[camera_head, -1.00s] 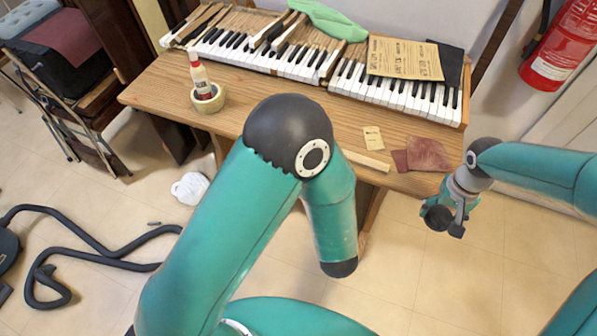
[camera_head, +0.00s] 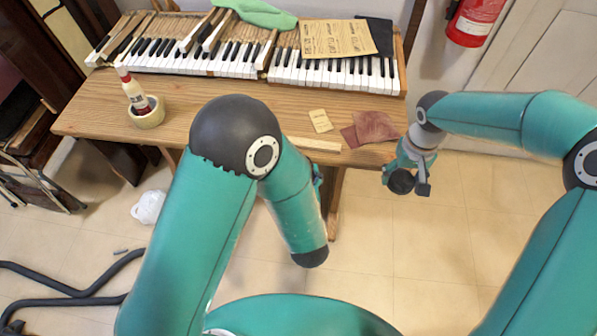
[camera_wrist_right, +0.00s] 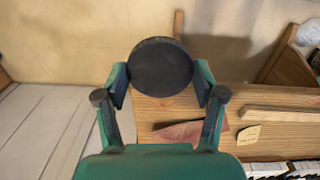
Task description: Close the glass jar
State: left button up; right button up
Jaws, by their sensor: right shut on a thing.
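My right gripper (camera_head: 402,176) is at the right, in front of the table's right front corner and above the floor. In the right wrist view its fingers (camera_wrist_right: 160,95) are shut on a dark round disc (camera_wrist_right: 161,66), which looks like a lid. The disc also shows in the head view (camera_head: 401,182), at the lower end of the gripper. I cannot make out a glass jar in either view. My left arm crosses the middle of the head view and hides part of the table's front; I cannot make out its gripper.
A fire extinguisher (camera_head: 475,20) hangs at the back right.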

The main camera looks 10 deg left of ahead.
jog(key=a+r+n, duration=0.1)
jog(key=a+r, duration=0.3)
jog(key=a, duration=0.4)
jog(key=a+r+n, duration=0.2)
jog(key=a+r, duration=0.2)
jog(key=a, duration=0.3)
jog(key=a+r+n, duration=0.1)
jog(key=a+r, duration=0.3)
jog(key=a, duration=0.4)
jog(key=shift+a+r+n, duration=0.1)
jog(key=shift+a+n, duration=0.25)
jog(key=shift+n, duration=0.05)
jog(key=shift+s+a+r, duration=0.1)
jog(key=shift+s+a, duration=0.2)
jog(key=shift+a, duration=0.15)
jog(key=shift+f, duration=2)
jog(key=shift+f, duration=0.1)
jog(key=shift+f, duration=0.75)
jog(key=shift+f, duration=0.55)
